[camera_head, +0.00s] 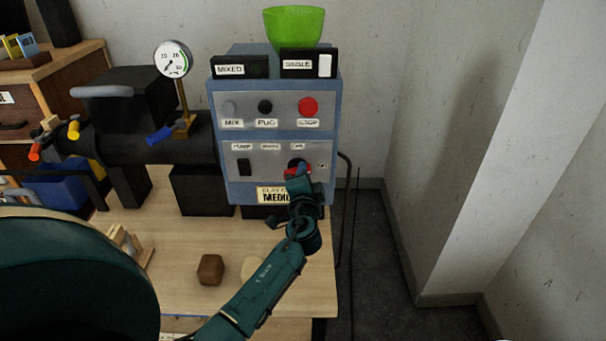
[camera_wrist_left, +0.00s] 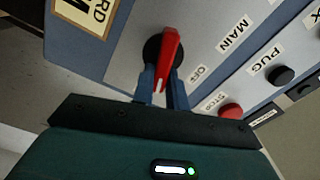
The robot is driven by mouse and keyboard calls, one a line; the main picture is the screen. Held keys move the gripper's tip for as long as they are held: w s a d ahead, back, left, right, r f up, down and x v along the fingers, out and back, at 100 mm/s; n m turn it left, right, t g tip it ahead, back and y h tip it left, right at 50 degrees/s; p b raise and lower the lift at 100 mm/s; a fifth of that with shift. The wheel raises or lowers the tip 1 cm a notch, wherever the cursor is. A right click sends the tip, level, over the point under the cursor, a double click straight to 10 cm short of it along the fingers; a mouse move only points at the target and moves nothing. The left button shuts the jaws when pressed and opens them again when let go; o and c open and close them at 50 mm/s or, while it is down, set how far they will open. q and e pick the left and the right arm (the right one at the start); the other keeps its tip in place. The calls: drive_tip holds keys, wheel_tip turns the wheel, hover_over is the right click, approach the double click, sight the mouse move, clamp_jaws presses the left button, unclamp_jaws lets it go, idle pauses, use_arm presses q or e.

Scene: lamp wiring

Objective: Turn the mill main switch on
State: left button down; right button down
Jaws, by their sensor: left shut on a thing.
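The main switch is a red handle on a black round base on the lower grey panel of the blue mill cabinet (camera_head: 331,150). In the head view the red handle (camera_head: 291,171) is partly covered by my left gripper (camera_head: 298,179). In the left wrist view the red handle (camera_wrist_left: 171,50) lies between the two blue fingers of my left gripper (camera_wrist_left: 163,77), which is shut on it. Labels MAIN (camera_wrist_left: 230,36) and OFF (camera_wrist_left: 197,73) are on the panel beside the switch. My right gripper is out of view.
Above are a red stop button (camera_head: 308,106) and a black PUG button (camera_head: 265,107). A green bowl (camera_head: 294,27) tops the cabinet. A brown block (camera_head: 210,269) lies on the wooden table (camera_head: 180,258).

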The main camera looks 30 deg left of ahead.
use_arm(q)
drive_tip(key=shift+f+m, duration=0.15)
drive_tip(key=shift+m, duration=1.75)
drive_tip(key=c, duration=1.4)
unclamp_jaws()
drive_tip(key=shift+f, duration=0.1)
drive_tip(key=shift+d, duration=0.1)
drive_tip(key=v, duration=1.3)
drive_tip(key=shift+b, duration=0.45)
drive_tip(key=shift+f, duration=0.1)
